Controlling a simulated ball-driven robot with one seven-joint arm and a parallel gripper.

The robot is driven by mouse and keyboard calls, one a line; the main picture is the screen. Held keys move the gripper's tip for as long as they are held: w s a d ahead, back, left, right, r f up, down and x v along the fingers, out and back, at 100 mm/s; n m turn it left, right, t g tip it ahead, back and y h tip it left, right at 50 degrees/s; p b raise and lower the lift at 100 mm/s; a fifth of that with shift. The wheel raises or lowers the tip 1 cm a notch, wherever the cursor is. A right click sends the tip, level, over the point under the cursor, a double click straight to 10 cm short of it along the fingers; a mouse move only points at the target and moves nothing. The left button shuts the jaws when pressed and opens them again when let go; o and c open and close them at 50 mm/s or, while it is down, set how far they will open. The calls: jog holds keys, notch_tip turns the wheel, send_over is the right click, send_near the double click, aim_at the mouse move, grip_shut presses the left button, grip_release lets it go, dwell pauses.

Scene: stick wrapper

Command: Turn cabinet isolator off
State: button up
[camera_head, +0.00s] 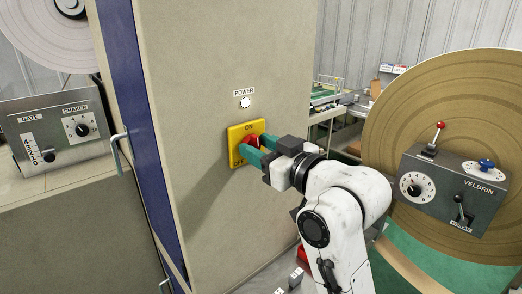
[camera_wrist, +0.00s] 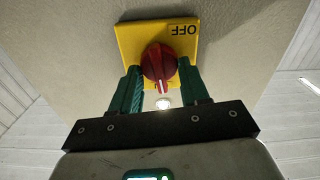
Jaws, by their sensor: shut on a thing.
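The cabinet isolator is a yellow plate (camera_head: 234,131) with a red knob (camera_head: 252,141) on the beige cabinet face. The plate carries the words ON at its top and OFF at its bottom, partly hidden. My gripper (camera_head: 258,150) reaches it from the right with its green fingers at the knob. In the wrist view my gripper (camera_wrist: 160,92) has one finger on each side of the red knob (camera_wrist: 158,62), shut on it. That view is upside down, with OFF at the top of the yellow plate (camera_wrist: 130,38). The knob's exact pointing direction is hard to tell.
A white POWER lamp (camera_head: 245,102) sits above the isolator on the cabinet (camera_head: 200,60). At right are a large tan disc (camera_head: 400,100) and a grey VELBRIN control box (camera_head: 440,185) with levers. At left is a grey GATE and SHAKER box (camera_head: 55,133).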

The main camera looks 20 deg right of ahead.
jog(key=shift+s+a+f+n+b, duration=0.1)
jog(key=shift+n+b, duration=1.7)
jog(key=shift+n, duration=0.9)
jog(key=shift+w+a+f+n+b, duration=0.1)
jog(key=shift+f+n+b, duration=0.05)
jog(key=shift+n+b, duration=2.15)
jog(key=shift+s+f+n+b, duration=0.1)
jog(key=shift+n+b, duration=1.25)
jog(key=shift+n, duration=1.75)
jog(key=o, duration=1)
